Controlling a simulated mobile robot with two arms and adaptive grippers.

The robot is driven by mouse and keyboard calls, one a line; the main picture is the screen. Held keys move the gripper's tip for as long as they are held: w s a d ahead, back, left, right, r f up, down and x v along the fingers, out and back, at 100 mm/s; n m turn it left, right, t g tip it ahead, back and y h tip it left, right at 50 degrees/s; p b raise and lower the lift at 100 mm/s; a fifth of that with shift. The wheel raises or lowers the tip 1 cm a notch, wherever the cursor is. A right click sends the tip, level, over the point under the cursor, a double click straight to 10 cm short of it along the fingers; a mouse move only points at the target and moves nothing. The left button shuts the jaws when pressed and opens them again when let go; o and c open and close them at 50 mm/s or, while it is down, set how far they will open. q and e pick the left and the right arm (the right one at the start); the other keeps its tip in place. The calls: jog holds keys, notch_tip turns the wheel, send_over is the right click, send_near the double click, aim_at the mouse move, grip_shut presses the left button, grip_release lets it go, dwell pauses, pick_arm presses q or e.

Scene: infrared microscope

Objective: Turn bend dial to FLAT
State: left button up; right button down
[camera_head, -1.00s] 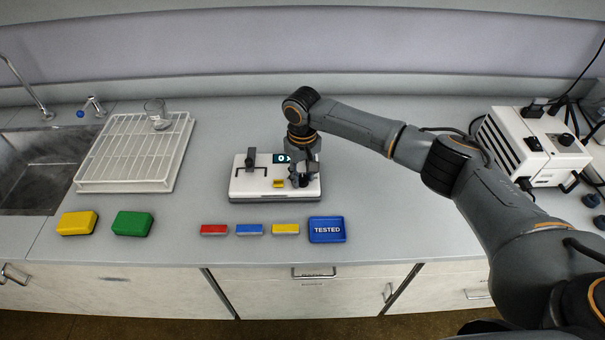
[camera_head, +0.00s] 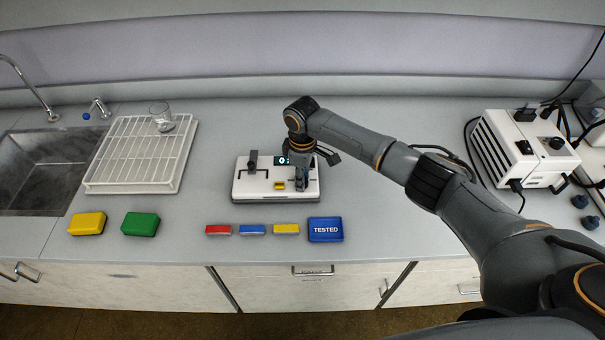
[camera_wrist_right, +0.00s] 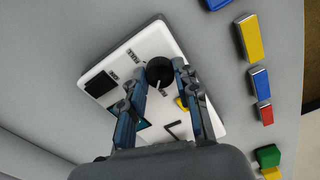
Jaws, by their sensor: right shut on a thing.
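The white instrument (camera_head: 245,188) lies on the bench at the centre; it also shows tilted in the right wrist view (camera_wrist_right: 150,42). In the wrist view its round black dial (camera_wrist_right: 159,70) has a white pointer line and sits between the fingertips of my right gripper (camera_wrist_right: 157,76). My right gripper (camera_head: 302,185) points down at the instrument's right side in the head view, shut on the dial and hiding it there. The display (camera_head: 283,160) is partly covered by the gripper and shows a 0. My left gripper is not in view.
A small yellow piece (camera_head: 279,186) and a black post (camera_head: 252,160) are on the instrument. In front lie red (camera_head: 218,230), blue (camera_head: 252,230) and yellow (camera_head: 286,229) bars and a blue TESTED tray (camera_head: 325,237). A white rack (camera_head: 135,185) stands left; a white device (camera_head: 515,150) right.

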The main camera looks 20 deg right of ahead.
jog(key=shift+n, duration=1.5)
jog(key=c, duration=1)
grip_release()
jog(key=shift+r, duration=0.1)
notch_tip(320, 180, up, 12)
jog(key=shift+f, duration=0.1)
